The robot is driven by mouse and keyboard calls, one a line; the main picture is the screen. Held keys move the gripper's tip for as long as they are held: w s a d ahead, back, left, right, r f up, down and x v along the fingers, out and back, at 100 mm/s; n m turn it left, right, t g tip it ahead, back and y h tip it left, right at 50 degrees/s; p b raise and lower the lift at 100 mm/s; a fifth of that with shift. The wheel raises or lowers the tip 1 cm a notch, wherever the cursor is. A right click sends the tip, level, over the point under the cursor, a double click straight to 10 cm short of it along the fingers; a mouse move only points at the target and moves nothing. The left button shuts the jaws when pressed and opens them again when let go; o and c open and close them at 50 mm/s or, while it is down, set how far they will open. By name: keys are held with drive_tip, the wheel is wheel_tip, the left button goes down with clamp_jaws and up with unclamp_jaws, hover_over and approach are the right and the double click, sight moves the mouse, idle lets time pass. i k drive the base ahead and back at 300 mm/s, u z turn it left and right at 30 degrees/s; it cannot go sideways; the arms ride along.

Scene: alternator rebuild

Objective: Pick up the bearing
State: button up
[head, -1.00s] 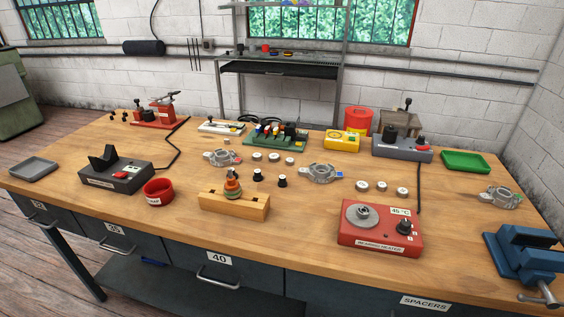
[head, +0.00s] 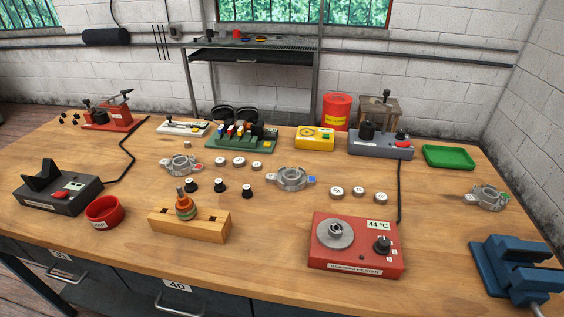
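A red bearing heater (head: 358,262) stands at the front right of the bench in the head view, its display reading 44 °C. A grey metal disc (head: 321,236) lies on its top, with a smaller shiny ring (head: 337,228) at its centre that looks like the bearing. I cannot tell whether ring and disc are separate pieces. Several small pale round parts with light tops stand mid-bench, some at the left (head: 239,162) and some at the right (head: 358,192); they are too small to identify. My gripper is not in view.
A wooden block (head: 205,230) holds an upright copper-coloured rotor (head: 184,207). Three black-based small parts (head: 219,187) stand behind it. Silver housings (head: 291,178) sit nearby. A blue vise (head: 515,268) is at the right edge, a red bowl (head: 104,212) at left. Bare wood lies left of the heater.

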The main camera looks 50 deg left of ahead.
sight(336, 229)
drive_tip(key=z, duration=0.7)
drive_tip(key=k, duration=1.85)
drive_tip(key=z, duration=0.3)
drive_tip(key=i, duration=0.1)
drive_tip(key=u, duration=2.5)
drive_tip(key=i, duration=1)
drive_tip(key=z, duration=0.05)
